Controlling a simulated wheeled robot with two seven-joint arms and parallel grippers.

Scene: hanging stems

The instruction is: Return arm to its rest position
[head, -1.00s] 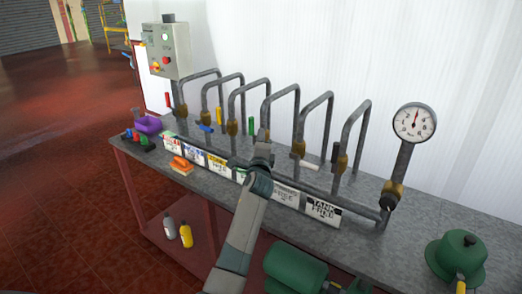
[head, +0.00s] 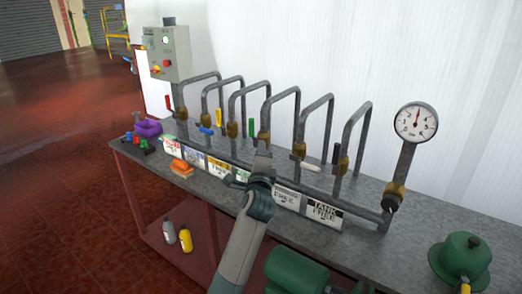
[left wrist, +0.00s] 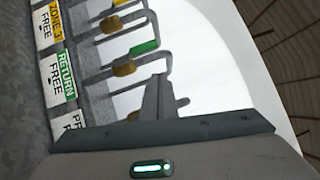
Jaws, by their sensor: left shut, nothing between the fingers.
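My left gripper (head: 262,158) is shut and empty, in front of the pipe rack above the bench. In the left wrist view its closed fingers (left wrist: 162,97) point towards the pipes, apart from the green handle. The valve handles are red (head: 168,103), blue (head: 206,130), yellow (head: 219,116), green (head: 251,128), white (head: 311,166) and black (head: 336,153). The green handle (left wrist: 144,47) also shows in the left wrist view, beside the RETURN label (left wrist: 64,78). My left arm hides part of the labels. My right gripper is out of view.
The grey bench (head: 405,245) carries a gauge (head: 416,122), a control box (head: 167,54), a purple bin (head: 148,128), an orange block (head: 181,167) and a green domed device (head: 460,258). Two bottles (head: 185,239) and a green cylinder (head: 296,272) are lower down.

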